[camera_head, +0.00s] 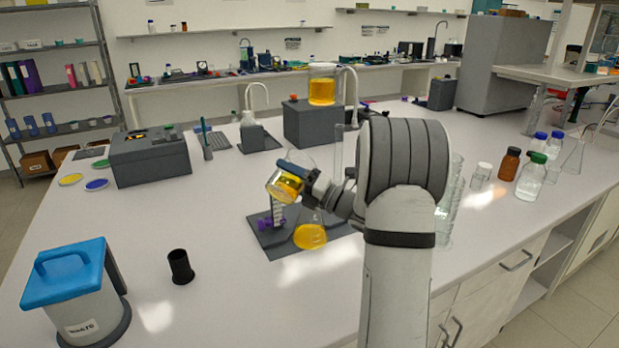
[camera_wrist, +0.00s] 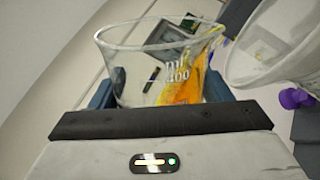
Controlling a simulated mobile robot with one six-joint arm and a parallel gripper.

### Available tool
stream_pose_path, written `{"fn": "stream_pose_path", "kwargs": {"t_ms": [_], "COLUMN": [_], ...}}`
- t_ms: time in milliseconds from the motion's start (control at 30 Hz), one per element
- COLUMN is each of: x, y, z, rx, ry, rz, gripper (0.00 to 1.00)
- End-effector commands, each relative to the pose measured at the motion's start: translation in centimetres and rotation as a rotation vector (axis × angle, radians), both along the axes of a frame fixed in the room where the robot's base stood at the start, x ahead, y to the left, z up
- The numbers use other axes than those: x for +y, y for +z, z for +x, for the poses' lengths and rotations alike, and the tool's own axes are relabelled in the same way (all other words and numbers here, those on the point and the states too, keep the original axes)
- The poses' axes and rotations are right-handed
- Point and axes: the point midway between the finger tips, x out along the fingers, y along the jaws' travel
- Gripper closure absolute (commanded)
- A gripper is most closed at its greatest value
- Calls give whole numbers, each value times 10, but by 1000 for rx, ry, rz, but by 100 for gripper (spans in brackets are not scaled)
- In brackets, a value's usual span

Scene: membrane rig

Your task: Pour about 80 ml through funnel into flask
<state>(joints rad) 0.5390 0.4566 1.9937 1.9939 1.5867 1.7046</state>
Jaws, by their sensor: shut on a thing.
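My gripper (camera_head: 297,176) is shut on a clear glass beaker (camera_head: 272,187) with orange liquid in it. The beaker is tilted and held above the dark stand base. In the wrist view the beaker (camera_wrist: 135,65) shows printed marks, and its orange liquid (camera_wrist: 190,88) lies along the right wall toward the rim. A clear glass funnel (camera_wrist: 285,50) is to its right there, its wide mouth close to the beaker's rim. The flask (camera_head: 310,236) stands below on the base and holds orange liquid. The funnel's stem and the flask's neck are largely hidden by my gripper and the beaker.
The dark stand base (camera_head: 285,246) has purple clamp parts (camera_head: 266,223). Behind, another beaker of orange liquid (camera_head: 322,90) sits on a grey box (camera_head: 309,124). A black cup (camera_head: 180,267) and blue-lidded container (camera_head: 75,290) stand front left. Bottles (camera_head: 530,176) stand right.

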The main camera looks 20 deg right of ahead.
Motion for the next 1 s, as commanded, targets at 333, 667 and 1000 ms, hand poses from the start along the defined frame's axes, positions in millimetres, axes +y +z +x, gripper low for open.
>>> {"fn": "stream_pose_path", "kwargs": {"t_ms": [333,667,1000], "x": [-5,-6,-7], "y": [1,2,3], "z": [2,3,3], "rx": [5,10,13], "ry": [-1,-1,-2], "rz": [11,17,23], "gripper": [61,61,61]}}
